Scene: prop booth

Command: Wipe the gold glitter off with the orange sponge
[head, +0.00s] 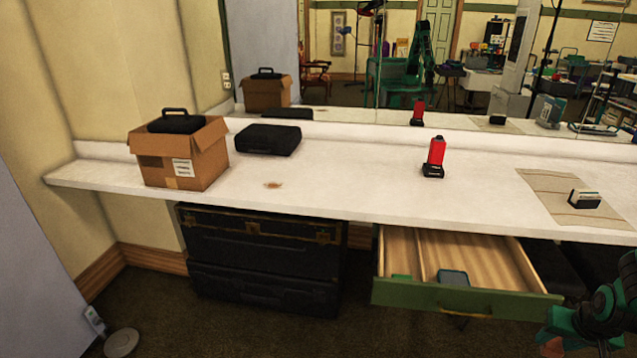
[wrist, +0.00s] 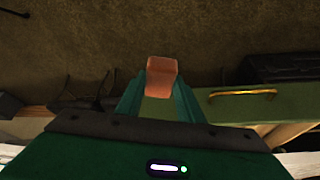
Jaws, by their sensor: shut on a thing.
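The orange sponge (wrist: 161,78) is between the two teal fingers of my gripper (wrist: 158,98) in the wrist view, and the fingers are shut on it. Carpet lies behind it there, and it is clear of the counter. In the head view my arm is at the lower right, by the open drawer's right end, and a bit of the sponge (head: 552,346) shows at the bottom edge. A small brownish-gold patch, the gold glitter (head: 273,185), lies on the white counter (head: 340,184), right of the cardboard box and far left of my gripper.
A cardboard box (head: 205,171) holding a black case and another black case (head: 268,139) stand left on the counter. A red-and-black item (head: 435,158) and a small block on a brown mat (head: 545,189) are right. A green-fronted drawer (head: 455,300) stands open below. A mirror backs the counter.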

